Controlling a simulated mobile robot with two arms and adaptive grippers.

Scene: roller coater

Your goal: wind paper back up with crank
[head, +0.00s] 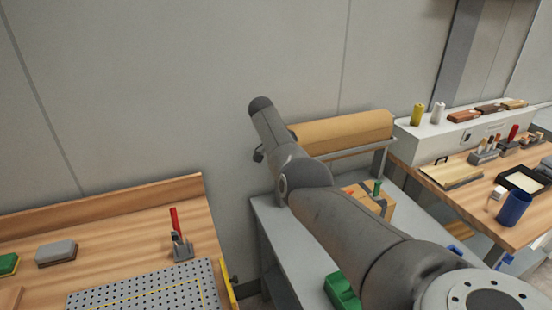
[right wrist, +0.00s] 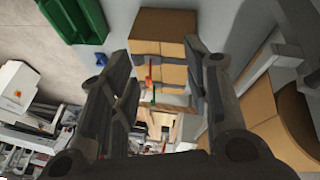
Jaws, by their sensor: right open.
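The brown paper roll (head: 345,133) lies on a grey stand against the wall in the head view, with its left end behind my right arm. A small dark part (head: 258,155) shows beside that end; I cannot tell if it is the crank. In the right wrist view, a curved brown surface at the right edge looks like the paper roll (right wrist: 298,118). My right gripper (right wrist: 167,65) is open, and I see nothing held between its fingers. In the head view its fingers are not visible. My left gripper is in neither view.
A cardboard box (head: 375,203) stands on the grey table (head: 270,222) below the roll; it also shows beyond my fingers (right wrist: 160,25). A green bin (head: 341,291) is nearby. Wooden workbenches (head: 120,225) with tools and a blue cup (head: 514,207) flank the table.

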